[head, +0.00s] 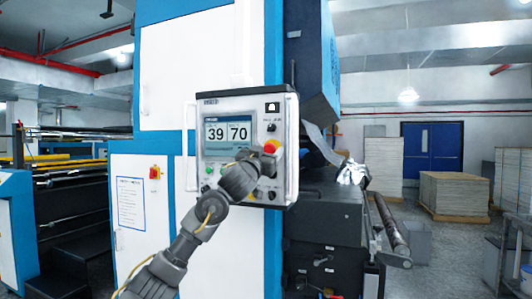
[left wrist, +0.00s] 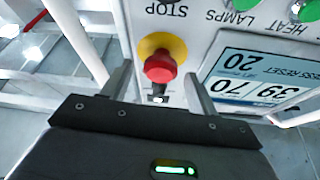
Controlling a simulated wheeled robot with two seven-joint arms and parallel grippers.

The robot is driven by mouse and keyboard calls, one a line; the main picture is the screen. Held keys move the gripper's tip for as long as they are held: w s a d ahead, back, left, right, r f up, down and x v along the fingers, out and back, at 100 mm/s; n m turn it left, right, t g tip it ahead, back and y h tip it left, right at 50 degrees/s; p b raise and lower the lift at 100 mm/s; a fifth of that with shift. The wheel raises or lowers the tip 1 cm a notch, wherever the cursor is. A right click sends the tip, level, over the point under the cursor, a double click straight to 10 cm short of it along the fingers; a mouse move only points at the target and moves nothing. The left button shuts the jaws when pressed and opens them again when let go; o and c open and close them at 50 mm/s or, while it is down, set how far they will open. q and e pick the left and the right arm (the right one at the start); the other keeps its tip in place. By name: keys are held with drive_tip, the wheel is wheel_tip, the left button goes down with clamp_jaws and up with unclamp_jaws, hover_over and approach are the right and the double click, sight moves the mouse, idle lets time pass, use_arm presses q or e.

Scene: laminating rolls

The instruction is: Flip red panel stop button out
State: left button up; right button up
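The red stop button (head: 270,146) with its yellow collar is on the right side of the control panel (head: 228,102), beside the screen. In the left wrist view the red button (left wrist: 160,67) shows large, under an upside-down STOP label. My left gripper (head: 266,161) is at the panel, just below the button and partly covering the panel's lower right. In the left wrist view the left gripper (left wrist: 158,74) is open, with one finger on each side of the button; I cannot tell whether either touches it. My right gripper is not in view.
The screen (head: 228,133) reads 39 and 70. Another red button on yellow (head: 154,172) is on the white cabinet to the left. A white rail (head: 189,145) runs along the panel's left edge.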

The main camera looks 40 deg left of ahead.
use_arm(q)
drive_tip(key=shift+w, duration=0.1)
drive_tip(key=shift+d+f, duration=0.1)
drive_tip(key=shift+f, duration=0.05)
drive_tip(key=b+v, duration=0.3)
drive_tip(key=v, duration=0.7)
drive_tip(key=shift+s, duration=0.4)
